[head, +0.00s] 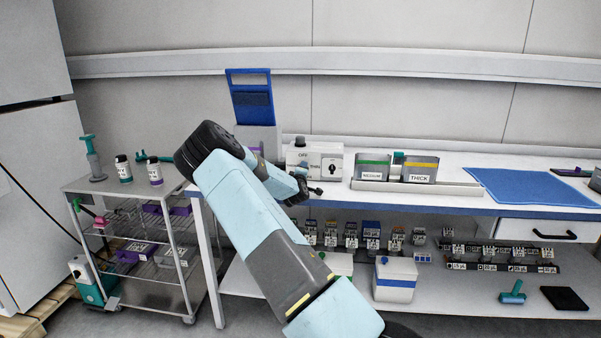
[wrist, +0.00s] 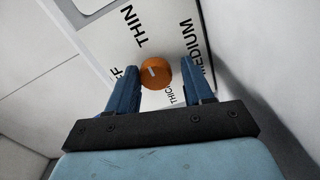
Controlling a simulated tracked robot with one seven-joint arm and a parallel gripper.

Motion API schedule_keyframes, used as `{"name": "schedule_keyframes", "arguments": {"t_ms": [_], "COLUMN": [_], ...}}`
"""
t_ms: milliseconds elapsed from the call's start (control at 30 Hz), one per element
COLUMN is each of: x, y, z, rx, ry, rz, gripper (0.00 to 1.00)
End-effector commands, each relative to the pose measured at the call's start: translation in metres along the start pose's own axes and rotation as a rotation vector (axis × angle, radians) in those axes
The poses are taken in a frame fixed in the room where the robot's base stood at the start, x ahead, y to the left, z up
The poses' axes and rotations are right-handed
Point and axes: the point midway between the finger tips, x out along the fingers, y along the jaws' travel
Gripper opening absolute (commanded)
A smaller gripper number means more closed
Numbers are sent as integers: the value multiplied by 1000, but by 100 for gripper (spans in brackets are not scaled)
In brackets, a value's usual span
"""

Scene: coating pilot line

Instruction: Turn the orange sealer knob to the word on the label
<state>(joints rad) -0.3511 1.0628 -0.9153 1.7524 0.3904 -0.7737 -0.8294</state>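The orange knob (wrist: 156,73) is round with a short white mark, on a white panel (wrist: 172,22) in the wrist view. The words THIN, MEDIUM, THICK and a partly hidden OFF surround it. I cannot tell surely which word the mark faces. My gripper (wrist: 160,63) is open, one blue finger on either side of the knob, with gaps showing; depth is unclear. In the head view the white sealer box (head: 297,157) shows OFF and THIN; my arm hides the orange knob. My gripper (head: 313,190) is at its front.
A black dial (head: 334,167) is on the box's right side. A blue mat (head: 530,187) lies further right. A wire cart (head: 130,187) stands left.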

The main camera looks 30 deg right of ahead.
Motion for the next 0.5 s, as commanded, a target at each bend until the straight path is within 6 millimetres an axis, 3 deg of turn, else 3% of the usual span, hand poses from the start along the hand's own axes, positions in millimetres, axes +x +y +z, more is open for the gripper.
{"name": "schedule_keyframes", "arguments": {"t_ms": [133,500], "x": [0,-9], "y": [1,3], "z": [-1,-2], "rx": [1,2], "ry": [1,4], "rz": [2,5], "gripper": [64,64]}}
